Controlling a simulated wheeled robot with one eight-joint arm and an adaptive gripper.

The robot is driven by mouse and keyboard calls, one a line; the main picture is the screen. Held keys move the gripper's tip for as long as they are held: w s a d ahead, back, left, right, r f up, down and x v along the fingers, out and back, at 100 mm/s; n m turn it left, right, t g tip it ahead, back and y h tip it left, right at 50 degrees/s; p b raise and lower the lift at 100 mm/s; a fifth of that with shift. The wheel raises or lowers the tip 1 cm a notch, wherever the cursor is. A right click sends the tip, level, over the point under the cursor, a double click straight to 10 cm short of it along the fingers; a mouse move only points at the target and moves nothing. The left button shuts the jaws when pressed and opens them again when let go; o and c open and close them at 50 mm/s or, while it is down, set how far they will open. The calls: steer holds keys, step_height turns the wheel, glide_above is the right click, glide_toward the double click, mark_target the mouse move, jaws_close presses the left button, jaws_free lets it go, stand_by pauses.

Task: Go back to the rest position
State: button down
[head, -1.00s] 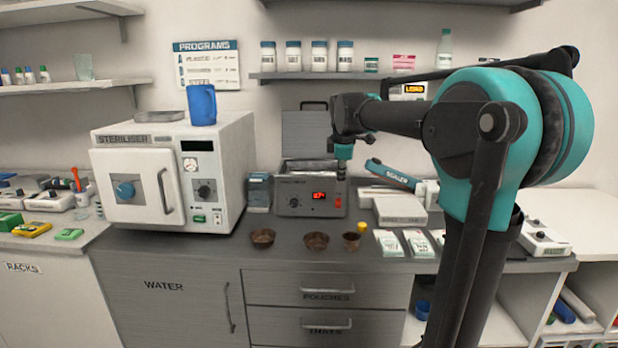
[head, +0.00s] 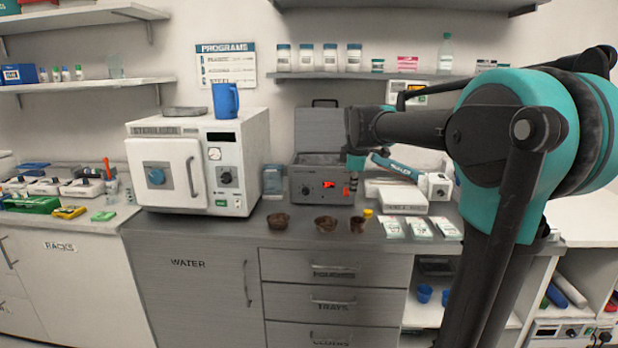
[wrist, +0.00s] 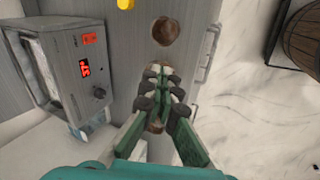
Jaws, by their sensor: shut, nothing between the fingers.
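My gripper (wrist: 162,92) shows in the wrist view with its green fingers and dark pads together and nothing between them. It points down over the counter front, above a brown bowl (wrist: 155,126) partly covered by the fingers. A second brown bowl (wrist: 165,31) lies beyond the fingertips. In the head view my teal and black arm reaches left over the counter, and its end hangs in front of the grey heater box (head: 320,187); the fingertips are hard to make out there.
The steriliser (head: 196,160) stands left of the heater box with a blue jug (head: 226,100) on top. Bowls, a small yellow-capped pot (head: 360,221) and white packets (head: 420,228) line the counter's front. Shelves hang above. In the wrist view a wooden barrel (wrist: 303,38) stands on the floor.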

steer(key=s+d+f+m, duration=0.2)
steer(key=s+f+m, duration=0.5)
steer(key=s+f, duration=0.6)
steer(key=s+d+f+m, duration=0.3)
steer(key=s+f+m, duration=0.5)
steer(key=s+f, duration=0.5)
steer(key=s, duration=0.3)
steer(key=shift+s+d+f+m+g, duration=0.15)
steer(key=shift+s+f+m+g, duration=0.1)
steer(key=shift+f+m+g, duration=0.1)
